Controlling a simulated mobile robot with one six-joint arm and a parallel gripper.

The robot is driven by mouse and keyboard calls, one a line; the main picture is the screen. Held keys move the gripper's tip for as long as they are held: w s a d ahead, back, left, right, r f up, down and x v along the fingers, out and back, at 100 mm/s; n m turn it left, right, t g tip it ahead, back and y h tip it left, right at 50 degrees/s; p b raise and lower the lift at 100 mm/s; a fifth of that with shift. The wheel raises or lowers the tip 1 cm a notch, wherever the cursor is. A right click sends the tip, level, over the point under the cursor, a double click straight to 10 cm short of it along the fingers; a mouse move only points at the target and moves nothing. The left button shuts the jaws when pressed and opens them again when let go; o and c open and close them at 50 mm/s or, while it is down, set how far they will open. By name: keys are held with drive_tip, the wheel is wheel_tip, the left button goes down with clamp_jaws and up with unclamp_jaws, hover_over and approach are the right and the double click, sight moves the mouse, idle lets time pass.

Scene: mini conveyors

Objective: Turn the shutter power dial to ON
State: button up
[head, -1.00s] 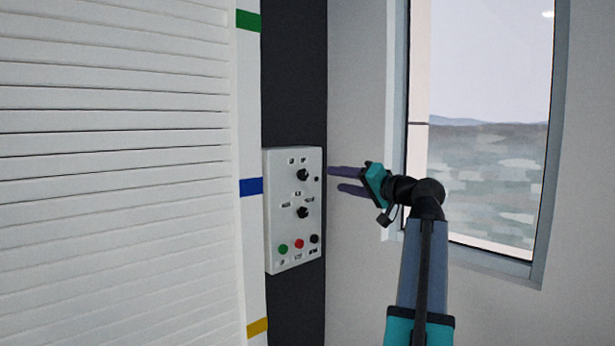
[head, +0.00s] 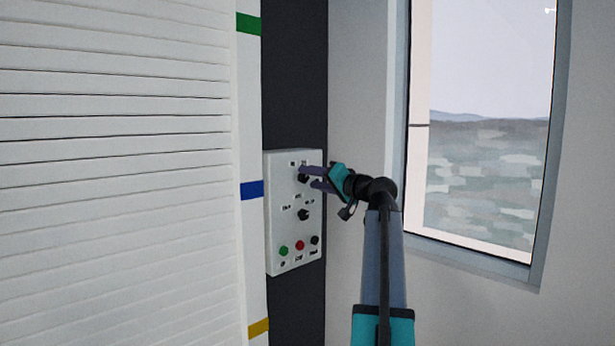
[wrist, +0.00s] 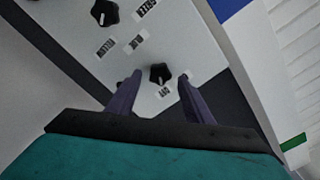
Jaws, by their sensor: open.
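A white control box (head: 283,220) is mounted on a dark vertical strip and carries two black dials. The upper dial (head: 303,179), below two small labels, also shows in the wrist view (wrist: 160,73), where the box appears roughly upside down. My gripper (head: 307,176) is open. Its two purple fingers lie either side of the upper dial in the wrist view; I cannot tell whether they touch it. The dial's pointer setting is too small to read. In the head view, the fingers partly cover this dial and its labels.
The lower dial (head: 304,214) has several small labels around it. Green (head: 283,250), red (head: 299,245) and black (head: 314,240) buttons sit below. A white slatted shutter (head: 110,180) stands left, a window (head: 485,140) right.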

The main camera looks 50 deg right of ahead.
drive_tip(key=shift+w+d, duration=0.1)
drive_tip(key=shift+w, duration=0.95)
drive_tip(key=shift+c, duration=0.2)
drive_tip(key=c, duration=1)
drive_tip(key=shift+f, duration=0.1)
